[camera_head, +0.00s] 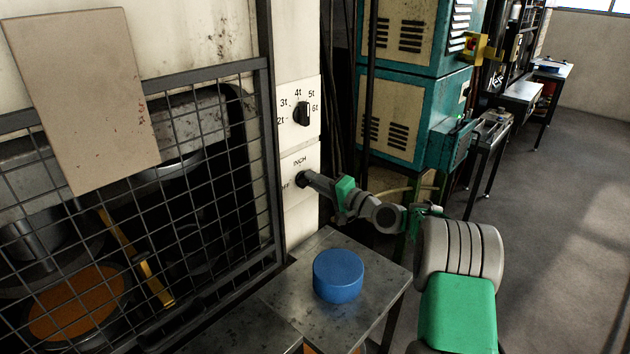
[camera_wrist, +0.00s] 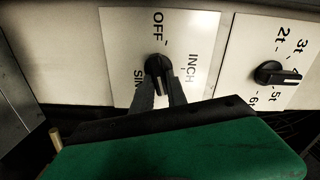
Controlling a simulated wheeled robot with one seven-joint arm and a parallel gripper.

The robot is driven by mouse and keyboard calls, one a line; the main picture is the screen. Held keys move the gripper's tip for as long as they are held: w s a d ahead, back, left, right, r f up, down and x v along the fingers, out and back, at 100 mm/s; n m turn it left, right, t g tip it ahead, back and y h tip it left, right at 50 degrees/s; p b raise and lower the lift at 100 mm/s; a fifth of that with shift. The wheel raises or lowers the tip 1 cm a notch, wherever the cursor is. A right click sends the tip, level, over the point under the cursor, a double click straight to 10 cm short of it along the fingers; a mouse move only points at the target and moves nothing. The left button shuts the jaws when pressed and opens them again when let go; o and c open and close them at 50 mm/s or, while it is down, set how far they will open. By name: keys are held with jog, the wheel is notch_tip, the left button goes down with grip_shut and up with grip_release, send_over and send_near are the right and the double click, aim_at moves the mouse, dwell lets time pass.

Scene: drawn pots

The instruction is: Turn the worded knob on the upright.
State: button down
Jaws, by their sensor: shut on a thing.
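The worded knob (camera_wrist: 157,66) is a black rotary knob on a white plate (camera_wrist: 190,40) marked OFF, INCH and a partly hidden word starting "SIN". The plate is on the pale upright (camera_head: 299,231). My gripper (camera_wrist: 163,88) is shut on this knob, with a finger on either side of it in the wrist view. In the head view my gripper (camera_head: 308,178) reaches the lower plate from the right and covers most of the knob. The knob's pointer direction is hard to tell.
A second black knob (camera_head: 301,114) with tonne numbers sits above on the same upright. A blue round block (camera_head: 338,275) stands on a metal table (camera_head: 371,305) below my arm. A wire mesh guard (camera_head: 203,190) is at left, and a teal cabinet (camera_head: 407,110) stands behind.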

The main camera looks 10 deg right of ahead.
dwell(0.4)
jog(key=c, duration=1.3)
grip_release()
jog(key=b+v, duration=0.2)
jog(key=v, duration=0.5)
jog(key=shift+s+d, duration=0.25)
jog(key=shift+s, duration=0.05)
